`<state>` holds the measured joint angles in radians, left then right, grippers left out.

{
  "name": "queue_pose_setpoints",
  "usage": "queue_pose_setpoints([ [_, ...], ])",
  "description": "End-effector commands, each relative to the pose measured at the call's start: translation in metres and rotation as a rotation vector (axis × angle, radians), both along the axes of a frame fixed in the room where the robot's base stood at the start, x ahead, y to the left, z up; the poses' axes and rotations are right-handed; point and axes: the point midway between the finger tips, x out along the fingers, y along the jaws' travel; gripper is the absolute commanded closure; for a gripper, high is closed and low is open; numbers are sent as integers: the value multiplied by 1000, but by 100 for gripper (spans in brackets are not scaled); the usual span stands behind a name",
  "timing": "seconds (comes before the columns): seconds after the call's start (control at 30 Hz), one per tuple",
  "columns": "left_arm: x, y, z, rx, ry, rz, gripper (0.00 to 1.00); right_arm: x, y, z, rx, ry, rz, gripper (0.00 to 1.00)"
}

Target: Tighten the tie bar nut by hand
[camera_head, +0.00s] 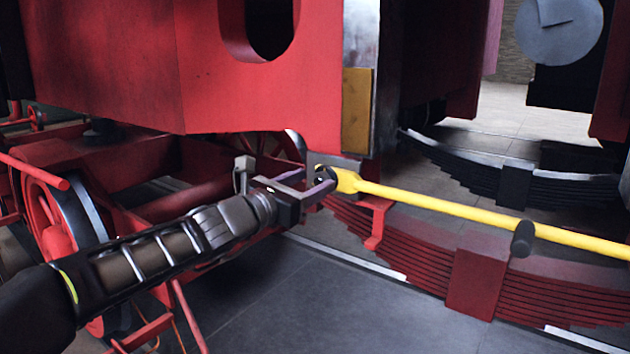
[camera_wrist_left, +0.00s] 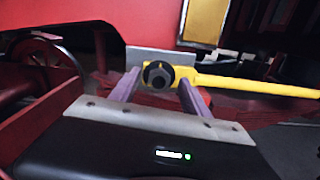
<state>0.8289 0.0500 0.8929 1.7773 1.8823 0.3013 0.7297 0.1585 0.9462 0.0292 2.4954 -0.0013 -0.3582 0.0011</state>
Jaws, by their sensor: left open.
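The tie bar is a long yellow rod (camera_head: 450,204) with a flattened end, running right from below the red frame. It also shows in the left wrist view (camera_wrist_left: 255,86). At its left end sits the dark nut (camera_wrist_left: 157,75), a hex shape on a round washer, seen face on in the left wrist view. My left gripper (camera_head: 322,183) is at this end, its two purple-grey fingers (camera_wrist_left: 158,88) apart, one on each side of the nut. I cannot tell whether they touch it. The fingers partly hide the nut in the head view. My right gripper is out of view.
The big red frame (camera_head: 250,90) hangs just above my left gripper, with a yellow block (camera_head: 356,110) on its edge. A red leaf spring (camera_head: 480,272) lies below the bar, a black one (camera_head: 500,170) behind it. Red wheels (camera_head: 60,225) stand at left. Grey floor shows below.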

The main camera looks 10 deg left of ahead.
Motion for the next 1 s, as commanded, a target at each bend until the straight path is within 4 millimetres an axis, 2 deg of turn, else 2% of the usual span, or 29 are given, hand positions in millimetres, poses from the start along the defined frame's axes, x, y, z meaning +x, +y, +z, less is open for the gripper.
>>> queue_pose_setpoints([
  [0.2,16,-7,-1,-2,1,-2,45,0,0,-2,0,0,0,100],
  [0.5,17,-7,0,1,1,0,45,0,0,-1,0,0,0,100],
  [1.0,17,-7,0,1,1,0,86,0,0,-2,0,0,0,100],
])
